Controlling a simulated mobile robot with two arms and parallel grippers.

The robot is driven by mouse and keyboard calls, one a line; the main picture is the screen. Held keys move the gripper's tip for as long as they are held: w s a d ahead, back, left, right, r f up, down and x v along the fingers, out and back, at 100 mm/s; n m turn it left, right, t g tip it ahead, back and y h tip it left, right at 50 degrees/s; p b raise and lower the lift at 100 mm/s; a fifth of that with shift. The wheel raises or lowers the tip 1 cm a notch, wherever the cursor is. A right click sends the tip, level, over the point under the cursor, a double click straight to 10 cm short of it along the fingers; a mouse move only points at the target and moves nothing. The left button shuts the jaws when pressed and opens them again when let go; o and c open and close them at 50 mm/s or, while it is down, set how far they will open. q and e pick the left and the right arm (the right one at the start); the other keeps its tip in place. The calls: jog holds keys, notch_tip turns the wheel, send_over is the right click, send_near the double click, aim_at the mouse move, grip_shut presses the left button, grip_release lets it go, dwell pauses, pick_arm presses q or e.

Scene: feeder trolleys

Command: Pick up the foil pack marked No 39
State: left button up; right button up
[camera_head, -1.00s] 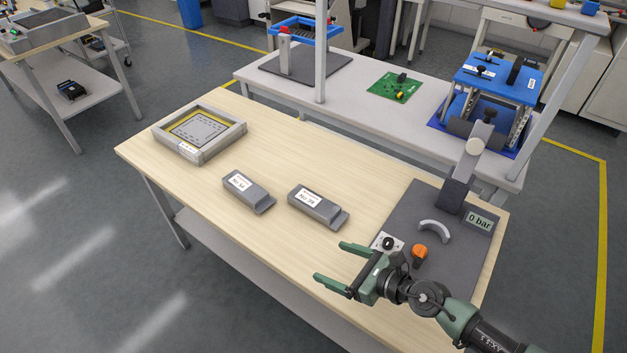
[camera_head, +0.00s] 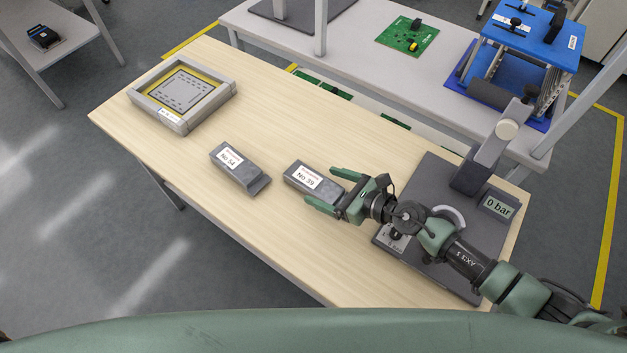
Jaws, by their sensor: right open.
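The foil pack marked No 39 (camera_head: 305,178) is a grey block with a white label. It lies on the wooden table (camera_head: 240,120), near its middle. My right gripper (camera_head: 322,188) is open, with its green fingers pointing left at the right end of this pack. One finger shows past the far side and one past the near side; the pack's right end is partly hidden by the gripper. I cannot tell whether the fingers touch it or are above it. A similar pack marked No 54 (camera_head: 232,165) lies to its left. My left gripper is not in view.
A grey frame with a yellow-edged screen (camera_head: 143,101) sits at the table's left end. A dark plate with a lever press and a "0 bar" display (camera_head: 497,205) fills the right end, under my right arm. A bench with a green circuit board (camera_head: 408,37) stands behind.

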aim_at(313, 181)
jog(key=x, duration=0.5)
jog(key=shift+w+d+f+b, duration=0.1)
jog(key=shift+d+f+b, duration=0.05)
jog(key=shift+f+b, duration=0.15)
jog(key=shift+r, duration=0.15)
jog(key=c, duration=1.7)
